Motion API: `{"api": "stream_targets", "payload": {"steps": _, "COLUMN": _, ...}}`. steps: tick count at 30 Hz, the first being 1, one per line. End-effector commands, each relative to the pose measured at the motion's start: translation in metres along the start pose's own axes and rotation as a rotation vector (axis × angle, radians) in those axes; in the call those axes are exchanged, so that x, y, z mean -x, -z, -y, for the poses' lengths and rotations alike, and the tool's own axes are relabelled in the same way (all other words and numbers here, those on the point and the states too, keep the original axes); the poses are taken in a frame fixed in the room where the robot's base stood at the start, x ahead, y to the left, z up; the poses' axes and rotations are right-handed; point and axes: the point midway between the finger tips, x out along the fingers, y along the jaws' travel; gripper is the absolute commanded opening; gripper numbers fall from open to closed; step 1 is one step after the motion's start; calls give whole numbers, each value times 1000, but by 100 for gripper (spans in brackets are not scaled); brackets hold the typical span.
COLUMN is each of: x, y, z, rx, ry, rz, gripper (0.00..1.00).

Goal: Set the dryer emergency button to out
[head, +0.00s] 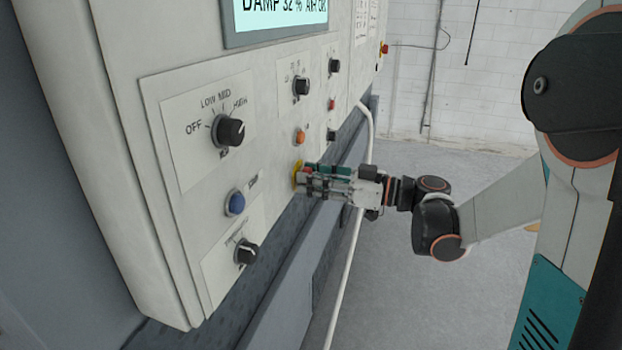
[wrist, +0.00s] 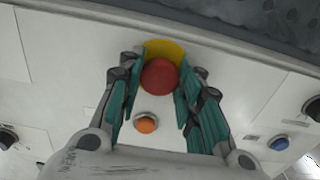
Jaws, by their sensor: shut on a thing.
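The dryer emergency button is a red mushroom head (wrist: 160,76) on a yellow disc (wrist: 165,50), seen in the wrist view. In the head view the yellow disc (head: 297,175) shows at the panel, with a bit of red beside it, mostly covered by my gripper. My gripper (head: 308,180) reaches the panel from the right in the head view. In the wrist view its teal fingers (wrist: 158,85) stand on both sides of the red head and are shut on it. I cannot tell whether the button is in or out.
An orange button (head: 299,137) and a blue button (head: 235,203) are near the gripper. A white pipe (head: 350,265) runs below the gripper. Open floor lies to the right.

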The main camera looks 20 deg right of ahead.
Motion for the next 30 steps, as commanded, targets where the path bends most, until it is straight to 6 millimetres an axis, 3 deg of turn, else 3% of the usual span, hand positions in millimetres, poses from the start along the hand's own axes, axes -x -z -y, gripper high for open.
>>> {"api": "stream_targets", "payload": {"steps": 8, "x": 6, "y": -1, "z": 0, "rx": 0, "ry": -1, "rz": 2, "gripper": 0}}
{"api": "stream_targets", "payload": {"steps": 9, "x": 6, "y": -1, "z": 0, "rx": 0, "ry": -1, "rz": 2, "gripper": 39}}
{"api": "stream_targets", "payload": {"steps": 11, "x": 6, "y": -1, "z": 0, "rx": 0, "ry": -1, "rz": 2, "gripper": 53}}
{"api": "stream_targets", "payload": {"steps": 23, "x": 8, "y": 0, "z": 0, "rx": 0, "ry": -1, "rz": 1, "gripper": 53}}
{"api": "stream_targets", "payload": {"steps": 30, "x": 44, "y": 0, "z": -2, "rx": 0, "ry": -5, "rz": 1, "gripper": 53}}
